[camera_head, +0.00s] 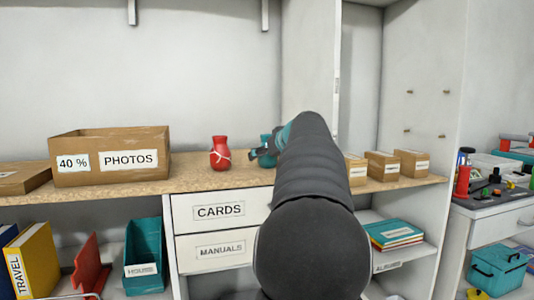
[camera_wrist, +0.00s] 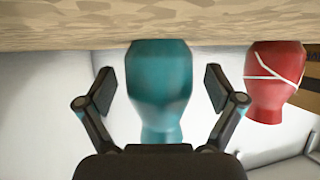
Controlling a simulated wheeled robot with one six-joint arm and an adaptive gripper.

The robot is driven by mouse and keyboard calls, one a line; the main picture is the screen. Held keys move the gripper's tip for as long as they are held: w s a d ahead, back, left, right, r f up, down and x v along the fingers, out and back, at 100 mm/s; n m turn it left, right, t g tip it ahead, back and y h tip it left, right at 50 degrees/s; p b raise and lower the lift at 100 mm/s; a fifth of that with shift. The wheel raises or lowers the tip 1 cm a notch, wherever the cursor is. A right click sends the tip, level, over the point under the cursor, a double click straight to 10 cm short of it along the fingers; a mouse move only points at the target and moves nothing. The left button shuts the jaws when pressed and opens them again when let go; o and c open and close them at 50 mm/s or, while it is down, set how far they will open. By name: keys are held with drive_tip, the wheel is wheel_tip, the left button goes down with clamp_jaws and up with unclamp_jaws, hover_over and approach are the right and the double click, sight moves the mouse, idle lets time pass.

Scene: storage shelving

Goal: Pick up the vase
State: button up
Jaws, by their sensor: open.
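A teal vase (camera_wrist: 160,85) stands on the wooden shelf top and appears upside down in the wrist view. My gripper (camera_wrist: 160,90) is open, with one finger on each side of this vase. A gap shows between each finger and the vase. In the head view my gripper (camera_head: 262,153) is at the shelf, and my arm hides most of the teal vase. A red vase (camera_head: 220,153) with white lines stands upright to the left of my gripper in the head view. The red vase also shows at the right of the wrist view (camera_wrist: 275,75).
A cardboard box labelled PHOTOS (camera_head: 110,159) stands on the shelf top (camera_head: 190,180) at left. Small boxes (camera_head: 383,166) stand at right, partly behind my arm. Drawers labelled CARDS (camera_head: 220,211) are below. The shelf top between the PHOTOS box and the red vase is clear.

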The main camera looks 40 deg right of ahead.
drive_tip(key=shift+c, duration=0.3)
drive_tip(key=c, duration=1.3)
drive_tip(key=shift+r, duration=0.1)
